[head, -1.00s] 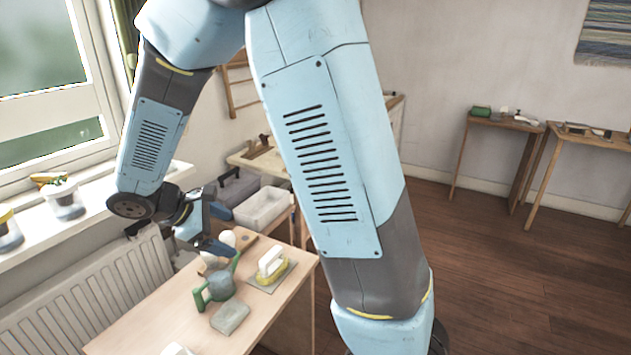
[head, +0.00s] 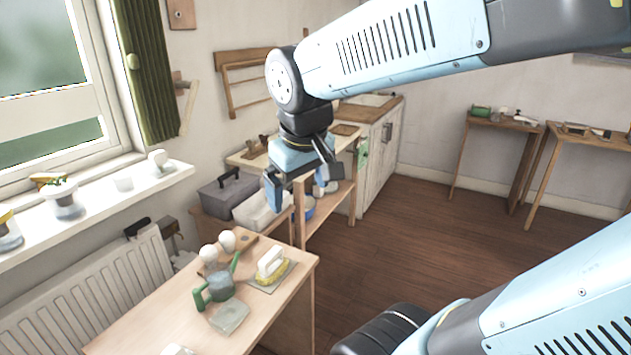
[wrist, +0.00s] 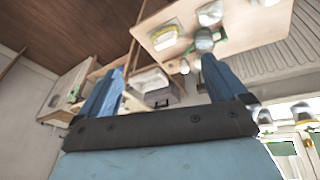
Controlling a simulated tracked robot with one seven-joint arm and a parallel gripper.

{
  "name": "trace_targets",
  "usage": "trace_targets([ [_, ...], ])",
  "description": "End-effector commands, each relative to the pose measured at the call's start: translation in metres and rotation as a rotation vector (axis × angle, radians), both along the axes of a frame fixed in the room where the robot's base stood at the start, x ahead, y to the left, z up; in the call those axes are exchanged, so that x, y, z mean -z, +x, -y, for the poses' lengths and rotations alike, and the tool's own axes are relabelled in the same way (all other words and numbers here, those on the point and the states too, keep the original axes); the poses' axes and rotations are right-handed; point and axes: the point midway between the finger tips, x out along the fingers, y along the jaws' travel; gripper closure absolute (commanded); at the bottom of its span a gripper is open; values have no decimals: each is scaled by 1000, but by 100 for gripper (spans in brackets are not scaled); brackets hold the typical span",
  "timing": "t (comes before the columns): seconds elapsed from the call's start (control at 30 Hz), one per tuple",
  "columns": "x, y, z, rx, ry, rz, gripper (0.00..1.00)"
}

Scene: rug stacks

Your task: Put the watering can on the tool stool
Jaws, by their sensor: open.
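The watering can (head: 220,284), with a grey-green body and green handle and spout, stands on the wooden table at the front left. In the wrist view the can (wrist: 204,40) shows at the upper right. My gripper (head: 300,186) is open and empty, above and beyond the table's far edge, apart from the can. Its two blue fingers (wrist: 162,70) show spread in the wrist view. Two small wooden stands at the back right carry small things: one (head: 488,122) has a green item, the other (head: 556,133) has tool-like items. I cannot tell which is the tool stool.
The table (head: 140,322) also holds a yellow sponge-like item (head: 272,270), a grey block (head: 230,318) and white round things. A grey toolbox (head: 222,195) and white bin (head: 262,212) stand behind it. The wooden floor (head: 440,225) toward the back right is clear.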

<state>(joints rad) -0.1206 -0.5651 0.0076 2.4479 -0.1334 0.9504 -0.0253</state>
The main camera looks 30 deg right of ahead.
Motion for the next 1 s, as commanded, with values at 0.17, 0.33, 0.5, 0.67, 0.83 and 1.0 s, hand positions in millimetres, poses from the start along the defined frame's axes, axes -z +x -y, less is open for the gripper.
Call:
trace_targets([
  [0.17, -15, -24, 7, 117, 99, 113, 1],
  [0.33, -21, -34, 12, 169, 148, 167, 1],
  [0.5, -22, -36, 13, 181, 157, 176, 1],
  [0.67, -22, -36, 12, 179, 156, 176, 1],
  [0.83, -22, -35, 12, 180, 156, 175, 1],
  [1.0, -21, -35, 12, 179, 156, 175, 7],
])
